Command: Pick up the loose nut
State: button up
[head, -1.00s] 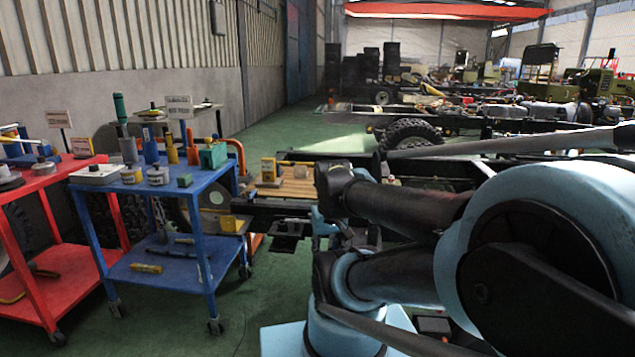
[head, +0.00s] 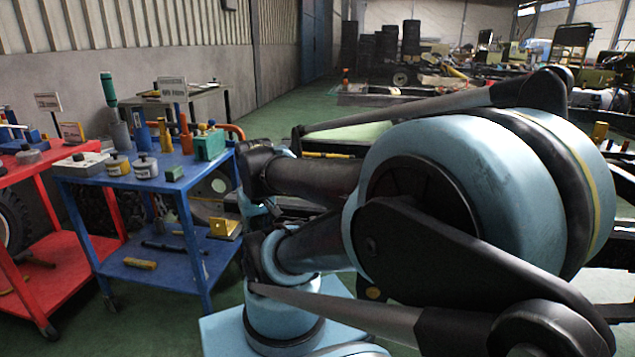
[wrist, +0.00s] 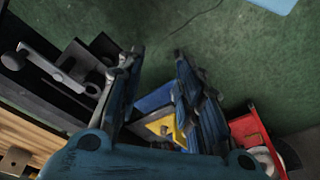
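My gripper (wrist: 158,60) is open in the wrist view, its two dark blue fingers apart with green floor showing between the tips. Nothing is held between them. Lower between the fingers, a yellow piece (wrist: 180,132) shows beside a blue surface, partly hidden by the right finger. A small dark spot shows on it, too small to tell whether it is a nut. In the head view a yellow bracket (head: 225,228) sits at the right end of the blue cart (head: 140,183). I cannot make out the loose nut for sure in either view.
A red cart (head: 62,172) stands left of the blue cart, and its red edge shows at right in the wrist view (wrist: 250,132). Cans, bottles and a green box (head: 210,145) crowd the blue cart's top. Dark chassis parts (wrist: 75,75) lie left of my gripper. Green floor is open beyond.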

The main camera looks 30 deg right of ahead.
jog(key=shift+o, duration=0.6)
jog(key=shift+o, duration=0.9)
jog(key=shift+s+r, duration=0.2)
jog(key=shift+s, duration=0.05)
jog(key=w+d+r+m+g, duration=0.1)
jog(key=w+d+r+m, duration=1.1)
jog(key=w+r+m, duration=0.25)
jog(key=w+d+r+m, duration=0.3)
jog(key=w+d+m, duration=0.35)
jog(key=d, duration=0.35)
jog(key=w+d+m+g, duration=0.1)
jog(key=w+d+m, duration=0.35)
jog(key=d, duration=0.65)
notch_tip(320, 180, down, 12)
jog(key=shift+f, duration=0.1)
jog(key=shift+w+a+f, duration=0.1)
jog(key=shift+w+f, duration=0.05)
jog(key=shift+f, duration=1.15)
jog(key=shift+w+a+f, duration=0.1)
jog(key=shift+f, duration=1.15)
